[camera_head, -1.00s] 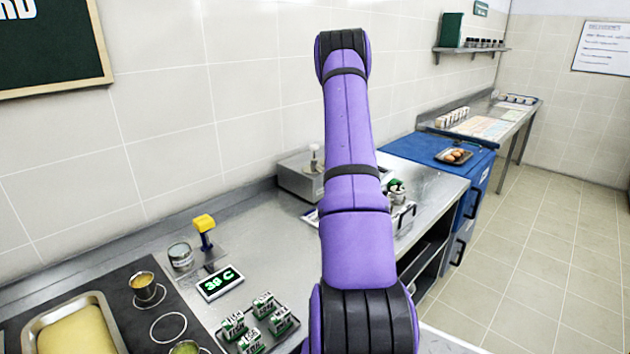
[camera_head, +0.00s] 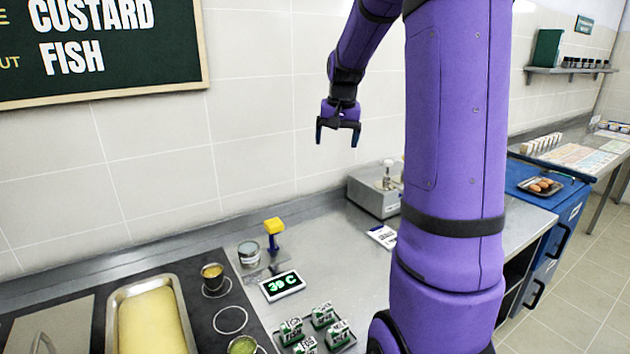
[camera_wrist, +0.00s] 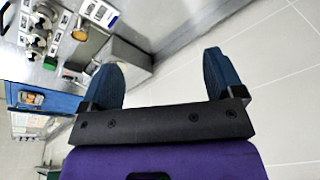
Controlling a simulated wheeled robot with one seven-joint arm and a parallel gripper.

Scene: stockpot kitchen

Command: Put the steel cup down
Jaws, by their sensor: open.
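My gripper (camera_head: 338,128) is open and empty, raised in front of the tiled wall above the counter. In the wrist view its two blue fingers (camera_wrist: 168,75) are spread apart with nothing between them. A small steel cup with yellow contents (camera_head: 213,278) stands upright on the dark hob, well below and left of the gripper. A similar cup with green contents (camera_head: 242,345) stands nearer, partly cut off by the frame edge. I cannot tell which cup is the task's steel cup. My arm hides part of the counter at right.
A steel pan of yellow food (camera_head: 112,325), a tin (camera_head: 249,253), a yellow-topped device (camera_head: 274,230), a temperature display (camera_head: 283,286) and a tray of cartons (camera_head: 290,345) crowd the left. Some counter is bare.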

